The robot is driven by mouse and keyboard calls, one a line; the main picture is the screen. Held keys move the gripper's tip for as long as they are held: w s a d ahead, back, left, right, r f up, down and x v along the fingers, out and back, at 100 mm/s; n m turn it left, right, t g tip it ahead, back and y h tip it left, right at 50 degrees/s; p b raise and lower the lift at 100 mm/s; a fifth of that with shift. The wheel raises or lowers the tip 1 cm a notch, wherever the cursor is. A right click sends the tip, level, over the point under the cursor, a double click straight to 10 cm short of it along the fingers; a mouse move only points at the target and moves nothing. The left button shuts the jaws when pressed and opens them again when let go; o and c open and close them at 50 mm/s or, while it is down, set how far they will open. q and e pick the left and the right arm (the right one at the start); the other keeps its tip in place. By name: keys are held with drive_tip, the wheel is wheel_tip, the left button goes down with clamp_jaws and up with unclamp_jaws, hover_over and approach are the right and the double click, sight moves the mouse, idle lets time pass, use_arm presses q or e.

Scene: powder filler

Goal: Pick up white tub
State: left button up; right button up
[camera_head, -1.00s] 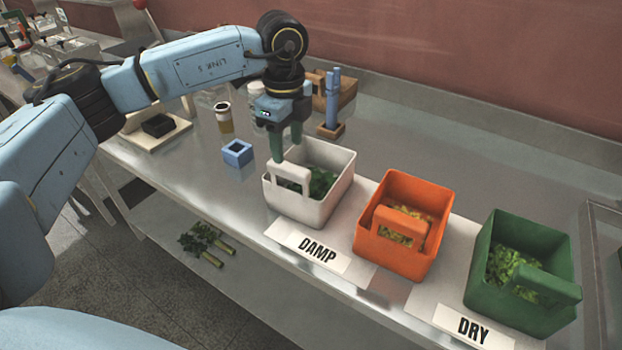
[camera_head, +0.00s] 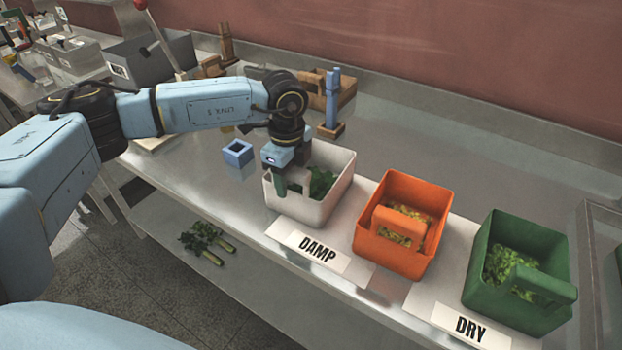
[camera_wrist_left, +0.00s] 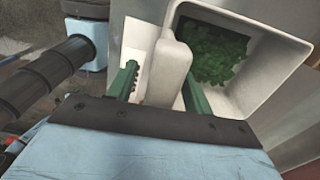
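The white tub (camera_head: 316,208) stands upright on the steel bench behind the DAMP label, with dark green leaves inside. Its raised white handle is at the front left side of the tub. My left gripper (camera_head: 292,184) points down at this handle. In the left wrist view, the two green fingers of my left gripper (camera_wrist_left: 160,88) stand on either side of the handle of the white tub (camera_wrist_left: 262,92). A gap shows between the left finger and the handle; the right finger is close to it, and contact cannot be told. My right gripper is not in view.
An orange tub (camera_head: 372,246) and a green tub (camera_head: 500,306) stand to the right. A small blue block (camera_head: 238,152) lies left of the white tub. A blue upright piece on a wooden base (camera_head: 332,104) stands behind. Bench space behind the orange and green tubs is clear.

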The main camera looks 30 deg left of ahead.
use_arm(q)
clamp_jaws()
drive_tip(key=shift+r, duration=0.1)
